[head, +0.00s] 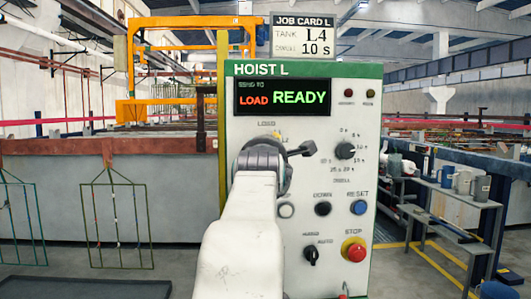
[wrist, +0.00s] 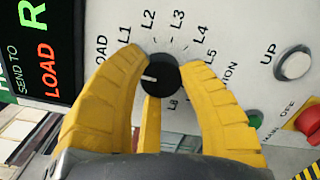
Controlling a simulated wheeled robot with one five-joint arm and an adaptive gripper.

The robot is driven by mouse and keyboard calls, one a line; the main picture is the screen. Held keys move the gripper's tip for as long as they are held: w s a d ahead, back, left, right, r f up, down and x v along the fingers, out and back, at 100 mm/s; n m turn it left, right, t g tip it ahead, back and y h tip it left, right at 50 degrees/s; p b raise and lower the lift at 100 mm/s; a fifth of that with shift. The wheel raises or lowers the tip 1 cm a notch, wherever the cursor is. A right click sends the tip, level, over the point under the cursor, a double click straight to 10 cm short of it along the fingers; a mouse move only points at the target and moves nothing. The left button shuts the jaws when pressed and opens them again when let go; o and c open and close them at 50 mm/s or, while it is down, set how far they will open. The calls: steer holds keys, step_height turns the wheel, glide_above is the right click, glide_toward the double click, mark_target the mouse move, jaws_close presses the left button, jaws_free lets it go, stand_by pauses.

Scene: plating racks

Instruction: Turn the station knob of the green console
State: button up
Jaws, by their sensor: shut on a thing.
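The green console (head: 300,69), headed HOIST L, stands straight ahead with a green top band and a pale panel. Its screen (head: 288,97) reads LOAD and READY. The black station knob (wrist: 162,74) is in the middle of the wrist view, ringed by labels LOAD and L1 to L5 and more. Its white pointer mark faces left there, toward the LOAD side. My gripper (wrist: 160,62) is shut on the knob, with yellow fingers around it. In the head view my gripper (head: 265,155) hides the knob. The job card (head: 303,36) on top reads TANK L4, 10 S.
The dwell knob (head: 345,150) is to the right of my gripper. Below are the DOWN button (head: 322,208), blue RESET button (head: 359,208) and red STOP button (head: 354,250). A bench with mugs (head: 463,182) stands at right, wire racks (head: 113,215) at left.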

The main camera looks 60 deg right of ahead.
steer(key=m, duration=0.5)
steer(key=shift+r+g, duration=0.1)
steer(key=shift+g, duration=0.2)
steer(key=shift+m, duration=0.3)
steer(key=o, duration=1.2)
steer(key=shift+d, duration=0.1)
steer(key=v, duration=1.2)
steer(key=shift+s+r, duration=0.1)
steer(key=shift+s, duration=0.05)
